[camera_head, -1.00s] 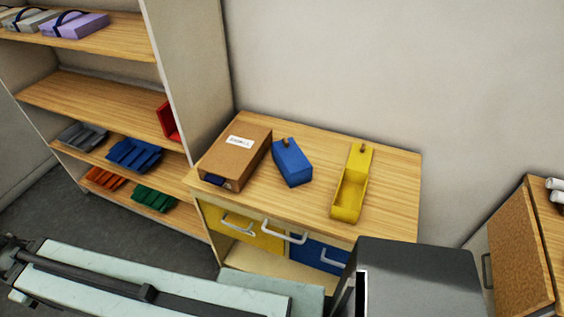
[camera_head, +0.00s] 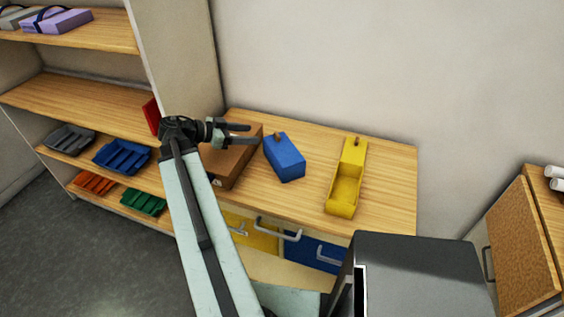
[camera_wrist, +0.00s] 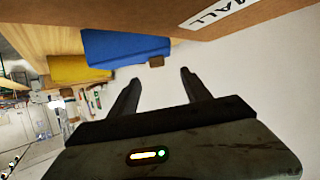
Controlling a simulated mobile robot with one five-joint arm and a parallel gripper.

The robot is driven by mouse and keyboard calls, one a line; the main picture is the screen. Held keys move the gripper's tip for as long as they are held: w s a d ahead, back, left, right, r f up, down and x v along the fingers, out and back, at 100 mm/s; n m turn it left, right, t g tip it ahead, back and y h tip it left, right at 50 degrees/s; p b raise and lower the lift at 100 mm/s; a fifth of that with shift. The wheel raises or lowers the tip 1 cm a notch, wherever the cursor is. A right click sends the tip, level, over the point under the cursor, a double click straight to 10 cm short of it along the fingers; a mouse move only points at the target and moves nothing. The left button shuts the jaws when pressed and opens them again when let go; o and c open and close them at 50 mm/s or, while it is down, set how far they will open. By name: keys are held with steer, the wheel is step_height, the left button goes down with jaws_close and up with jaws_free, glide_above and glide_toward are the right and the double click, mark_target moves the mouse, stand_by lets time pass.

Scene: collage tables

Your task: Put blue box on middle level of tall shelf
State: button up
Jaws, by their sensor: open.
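The blue box (camera_head: 285,158) stands on the wooden top of the low cabinet, between a brown carton and a yellow box. It has a small brown knob on top, and it also shows in the wrist view (camera_wrist: 124,48). My gripper (camera_head: 250,133) is open and empty, above the brown carton and just left of the blue box, its fingers pointing right. In the wrist view the fingers (camera_wrist: 160,74) are apart with nothing between them. The tall shelf (camera_head: 80,101) stands at the left; its middle board holds a red item (camera_head: 152,115) near the right side panel, and its left part is bare.
The brown carton (camera_head: 232,165) lies under my gripper. The open yellow box (camera_head: 347,180) stands right of the blue box. Grey, blue, orange and green trays fill the shelf's lower levels; a purple box (camera_head: 62,21) lies on top. Another cabinet (camera_head: 520,235) stands at far right.

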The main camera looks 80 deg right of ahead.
mark_target(275, 135)
steer(key=b+x, duration=0.1)
steer(key=x, duration=0.2)
steer(key=b+x, duration=0.1)
steer(key=x, duration=0.1)
steer(key=b+x, duration=0.1)
steer(key=x, duration=0.2)
steer(key=shift+s+a+f+b, duration=0.15)
steer(key=shift+s+b, duration=0.15)
steer(key=shift+s, duration=0.15)
steer(key=shift+s+d, duration=0.25)
jaws_close()
